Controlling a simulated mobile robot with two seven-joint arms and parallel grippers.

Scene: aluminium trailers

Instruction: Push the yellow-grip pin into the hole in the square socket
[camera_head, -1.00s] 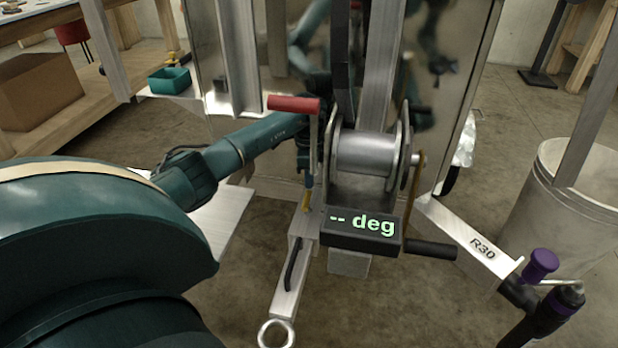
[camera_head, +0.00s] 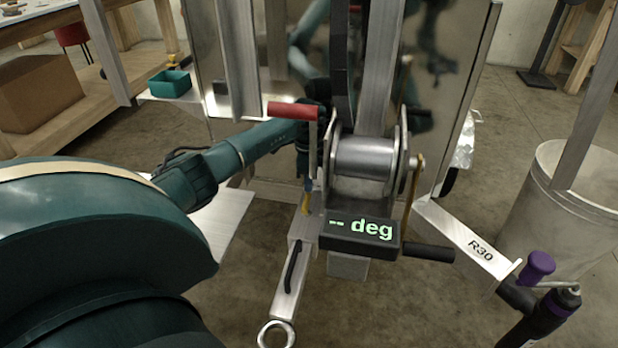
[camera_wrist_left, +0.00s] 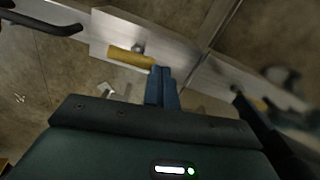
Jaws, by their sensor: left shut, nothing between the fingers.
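The yellow-grip pin (camera_wrist_left: 130,57) shows in the left wrist view, its yellow grip lying along the side of the square socket (camera_wrist_left: 108,28), a bright square aluminium sleeve. A small grey metal part shows beside the grip; how deep the pin sits in the hole cannot be seen. My left gripper (camera_wrist_left: 162,88) is shut and empty, its blue fingertips close to the right end of the grip; I cannot tell if they touch. In the head view, the left gripper (camera_head: 308,184) is small and partly hidden behind the crank, just above a bit of yellow (camera_head: 306,203).
A winch drum (camera_head: 363,158) with a red-handled crank (camera_head: 292,110) and a display box (camera_head: 360,238) stand close to my left arm. A beam marked R30 (camera_head: 480,250) runs right, near a grey bin (camera_head: 540,210). A ring (camera_head: 276,334) ends the front bar.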

